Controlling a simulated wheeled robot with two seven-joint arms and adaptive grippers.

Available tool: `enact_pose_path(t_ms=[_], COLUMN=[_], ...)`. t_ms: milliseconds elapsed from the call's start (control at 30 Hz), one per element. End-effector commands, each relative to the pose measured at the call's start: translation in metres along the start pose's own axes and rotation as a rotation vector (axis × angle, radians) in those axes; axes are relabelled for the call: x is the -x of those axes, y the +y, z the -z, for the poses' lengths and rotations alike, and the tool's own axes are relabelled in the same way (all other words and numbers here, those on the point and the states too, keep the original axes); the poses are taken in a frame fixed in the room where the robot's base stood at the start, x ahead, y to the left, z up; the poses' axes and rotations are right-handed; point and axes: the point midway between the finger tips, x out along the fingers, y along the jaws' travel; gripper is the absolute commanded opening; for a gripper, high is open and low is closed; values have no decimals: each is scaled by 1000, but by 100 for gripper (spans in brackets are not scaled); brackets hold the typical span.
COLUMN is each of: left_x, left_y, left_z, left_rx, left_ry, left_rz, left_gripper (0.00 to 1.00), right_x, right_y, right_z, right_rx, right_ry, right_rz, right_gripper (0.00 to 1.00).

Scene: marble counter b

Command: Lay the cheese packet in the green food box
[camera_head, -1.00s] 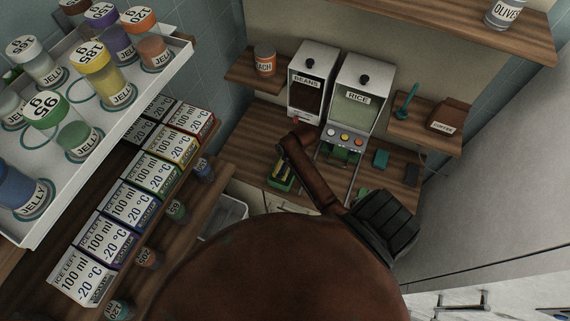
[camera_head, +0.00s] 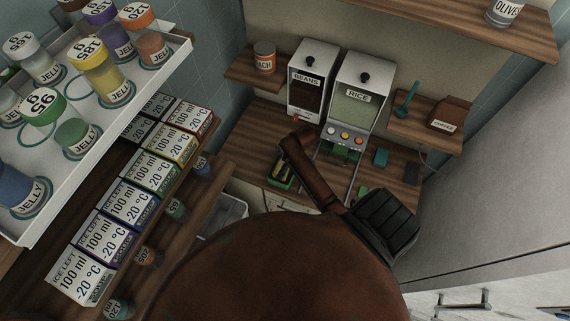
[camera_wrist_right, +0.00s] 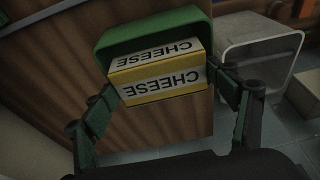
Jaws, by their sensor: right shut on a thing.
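The cheese packet (camera_wrist_right: 160,76) is a yellow and white box with black CHEESE lettering, upside down in the right wrist view. My right gripper (camera_wrist_right: 162,86) is shut on it, one dark finger at each end. The green food box (camera_wrist_right: 125,35) is directly behind the packet; the packet overlaps its near edge, and I cannot tell whether they touch. In the head view, a small green box (camera_head: 279,183) with something yellow at it sits on the far counter, partly beside a brown arm link. My left gripper is not in view.
Bean (camera_head: 312,75) and rice (camera_head: 356,100) dispensers stand behind the far counter. A white jelly rack (camera_head: 110,118) and a row of ice boxes (camera_head: 135,203) are at left. A pale bin (camera_wrist_right: 262,50) stands right of the green box in the wrist view.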

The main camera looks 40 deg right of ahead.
Motion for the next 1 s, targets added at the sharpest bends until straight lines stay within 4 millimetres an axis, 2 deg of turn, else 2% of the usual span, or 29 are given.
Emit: enact_pose_path(t_ms=[1000], left_x=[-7], left_y=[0], left_z=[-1], left_rx=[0], left_ry=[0], left_rz=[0], left_gripper=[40], right_x=[-24], right_y=[0], right_z=[-7], right_rx=[0], right_ry=[0], right_rz=[0], right_gripper=[50])
